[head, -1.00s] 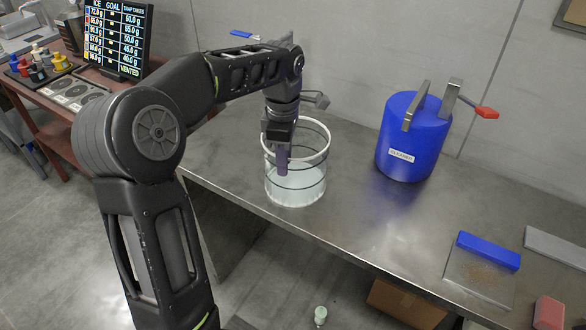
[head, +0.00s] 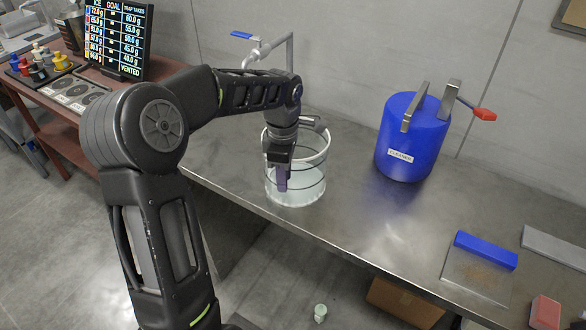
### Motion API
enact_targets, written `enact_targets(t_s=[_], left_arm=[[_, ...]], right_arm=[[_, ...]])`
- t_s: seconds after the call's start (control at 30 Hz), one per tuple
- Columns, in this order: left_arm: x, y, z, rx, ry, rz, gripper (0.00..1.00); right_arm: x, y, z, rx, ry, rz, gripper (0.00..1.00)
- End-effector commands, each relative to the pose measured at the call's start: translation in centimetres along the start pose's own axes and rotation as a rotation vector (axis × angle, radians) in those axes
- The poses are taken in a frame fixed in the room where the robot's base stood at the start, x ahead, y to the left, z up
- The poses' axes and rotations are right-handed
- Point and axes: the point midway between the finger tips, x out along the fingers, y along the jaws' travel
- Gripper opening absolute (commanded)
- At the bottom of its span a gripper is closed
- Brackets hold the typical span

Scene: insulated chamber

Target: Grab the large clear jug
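The large clear jug (head: 312,190) stands upright on the metal table. It is a see-through cylinder with a pale rim and dark bands. My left gripper (head: 282,186) points down at the jug's left side, with its purple-grey fingertips low against the jug's outline. I cannot tell whether the fingers are inside the jug, in front of it or on its wall, nor whether they are open. My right gripper is not in view.
A blue container labelled cleaner (head: 408,140) stands to the right on the metal table (head: 370,225). A tap with a blue lever (head: 242,35) is behind the jug. A blue block (head: 486,250) lies at the right. The table between jug and container is clear.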

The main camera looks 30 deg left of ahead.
Motion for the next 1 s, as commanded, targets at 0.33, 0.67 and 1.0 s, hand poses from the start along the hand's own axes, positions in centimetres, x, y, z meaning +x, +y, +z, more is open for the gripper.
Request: enact_targets(t_s=[0.33,0.67,1.0], left_arm=[[-0.02,0.01,0.0,0.0,0.0,0.0,0.06],[-0.01,0.0,-0.01,0.0,0.0,0.0,0.0],[0.01,-0.01,-0.02,0.0,0.0,0.0,0.0]], right_arm=[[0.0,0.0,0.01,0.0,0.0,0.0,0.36],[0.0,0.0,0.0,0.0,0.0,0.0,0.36],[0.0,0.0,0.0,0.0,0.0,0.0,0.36]])
